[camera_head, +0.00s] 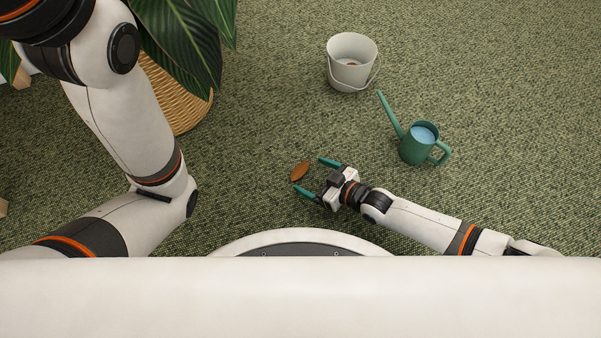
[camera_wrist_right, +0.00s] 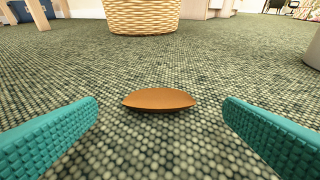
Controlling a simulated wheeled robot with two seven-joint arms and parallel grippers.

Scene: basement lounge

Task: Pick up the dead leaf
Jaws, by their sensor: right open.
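The dead leaf (camera_head: 300,171) is brown, pointed at its ends, and lies on the green carpet. In the right wrist view the leaf (camera_wrist_right: 159,99) lies ahead between the two teal fingers, touching neither. My right gripper (camera_head: 310,176) is open and low over the carpet, its fingertips on either side of the leaf's near part. The right gripper's fingers also frame the right wrist view (camera_wrist_right: 160,118). My left arm shows at the left of the head view, but its gripper is out of sight.
A wicker basket planter (camera_head: 178,95) with large green leaves stands at upper left. A white bucket (camera_head: 345,75) with something small inside stands at the top. A green watering can (camera_head: 414,149) with blue water stands right of the leaf. Carpet around the leaf is clear.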

